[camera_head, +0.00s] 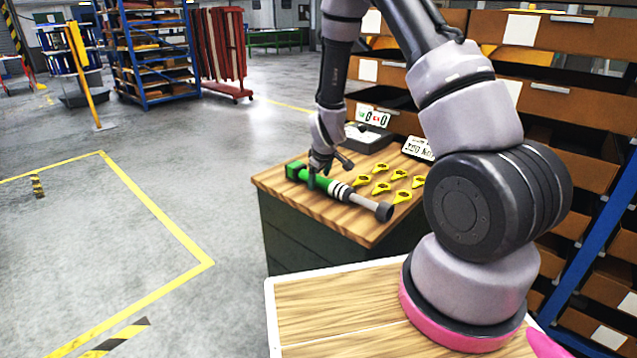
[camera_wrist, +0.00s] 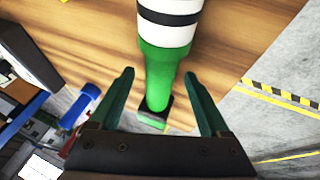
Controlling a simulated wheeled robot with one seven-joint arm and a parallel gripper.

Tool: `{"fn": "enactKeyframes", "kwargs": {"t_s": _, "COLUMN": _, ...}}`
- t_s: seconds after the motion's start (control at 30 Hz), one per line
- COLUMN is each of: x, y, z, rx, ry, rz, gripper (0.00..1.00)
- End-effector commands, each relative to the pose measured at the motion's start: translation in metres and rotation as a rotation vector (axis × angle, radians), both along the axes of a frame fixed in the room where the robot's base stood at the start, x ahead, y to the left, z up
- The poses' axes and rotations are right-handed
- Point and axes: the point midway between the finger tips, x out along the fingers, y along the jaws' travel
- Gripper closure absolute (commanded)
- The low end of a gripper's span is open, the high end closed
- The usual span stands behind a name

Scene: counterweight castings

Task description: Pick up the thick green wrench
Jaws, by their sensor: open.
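The thick green wrench (camera_head: 323,187) lies on the wooden top of a dark cabinet, its green end near the left edge and its dark round end toward the front right. It has black and white bands along its middle. In the wrist view its green part (camera_wrist: 159,70) runs between my fingers, with the white and black bands beyond them. My gripper (camera_head: 326,172) is open at the wrench's green part, one finger on each side. It also shows in the wrist view (camera_wrist: 160,75), with a gap on both sides of the wrench. I cannot tell the exact finger height.
Several yellow parts (camera_head: 381,188) lie on the wooden top (camera_head: 358,224), right of the wrench. A dark box with a display (camera_head: 368,138) and a white card (camera_head: 418,148) stand behind. Brown shelf bins (camera_head: 545,103) rise at the right.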

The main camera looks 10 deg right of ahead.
Motion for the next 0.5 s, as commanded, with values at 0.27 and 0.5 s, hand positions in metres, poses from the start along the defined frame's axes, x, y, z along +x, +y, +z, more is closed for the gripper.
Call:
{"fn": "enactKeyframes", "kwargs": {"t_s": 0.27, "x": 0.0025, "y": 0.0007, "z": -0.0042, "rx": 0.0, "ry": -0.001, "rz": 0.001, "gripper": 0.2}}
{"fn": "enactKeyframes", "kwargs": {"t_s": 0.5, "x": 0.0024, "y": 0.0006, "z": -0.0041, "rx": 0.0, "ry": -0.001, "rz": 0.001, "gripper": 1.0}}
